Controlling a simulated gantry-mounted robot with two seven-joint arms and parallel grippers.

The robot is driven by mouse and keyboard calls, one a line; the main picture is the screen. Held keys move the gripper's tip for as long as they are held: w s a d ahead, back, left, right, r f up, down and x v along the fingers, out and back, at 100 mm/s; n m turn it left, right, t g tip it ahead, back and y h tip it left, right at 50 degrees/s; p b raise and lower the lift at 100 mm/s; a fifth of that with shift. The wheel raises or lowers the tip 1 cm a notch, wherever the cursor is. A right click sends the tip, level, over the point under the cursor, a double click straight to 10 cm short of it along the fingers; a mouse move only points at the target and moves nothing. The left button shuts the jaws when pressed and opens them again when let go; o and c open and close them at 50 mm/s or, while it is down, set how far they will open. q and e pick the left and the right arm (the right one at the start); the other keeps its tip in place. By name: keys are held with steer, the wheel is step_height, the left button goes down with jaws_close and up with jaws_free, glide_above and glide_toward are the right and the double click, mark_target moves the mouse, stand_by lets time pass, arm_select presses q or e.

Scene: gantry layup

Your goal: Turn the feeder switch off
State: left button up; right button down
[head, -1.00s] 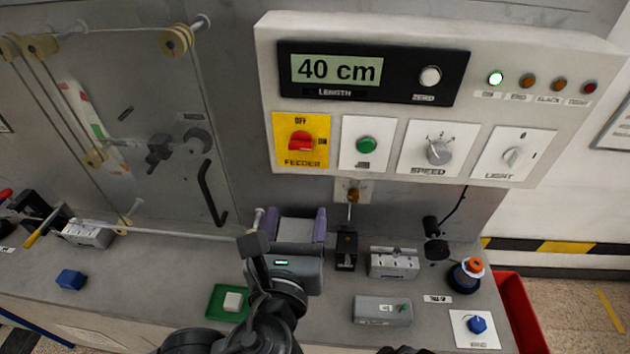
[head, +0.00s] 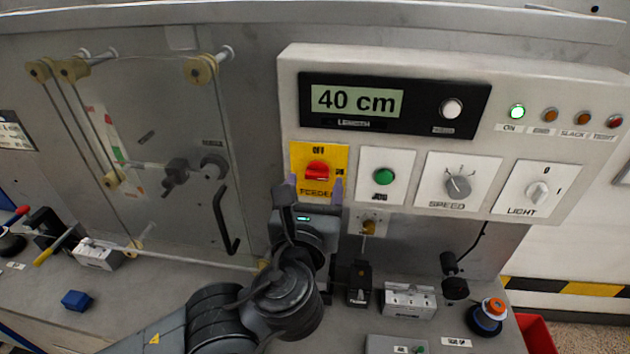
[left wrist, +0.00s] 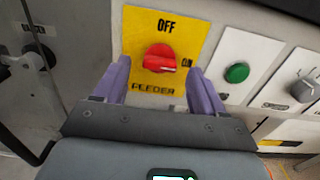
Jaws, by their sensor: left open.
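The feeder switch is a red rotary knob (head: 317,171) on a yellow plate (head: 336,153) at the left of the control panel. OFF is printed above it and ON to its right. In the left wrist view the knob (left wrist: 159,58) lies roughly sideways, with its pointing end toward ON. My left gripper (head: 314,190) is open, with its purple fingers just below the knob in the head view. In the left wrist view its fingertips (left wrist: 157,75) stand apart on either side of the knob's lower area, with nothing between them. Whether they touch the plate is unclear. My right gripper is not in view.
A green JOG button (head: 383,177), a speed dial (head: 458,187) and a light switch (head: 537,193) sit right of the feeder plate. The display (head: 357,101) above reads 40 cm. A clear door with a black handle (head: 225,218) is to the left.

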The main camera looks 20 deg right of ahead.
arm_select(q)
steer(key=shift+w+d, duration=0.35)
steer(key=shift+w, duration=0.25)
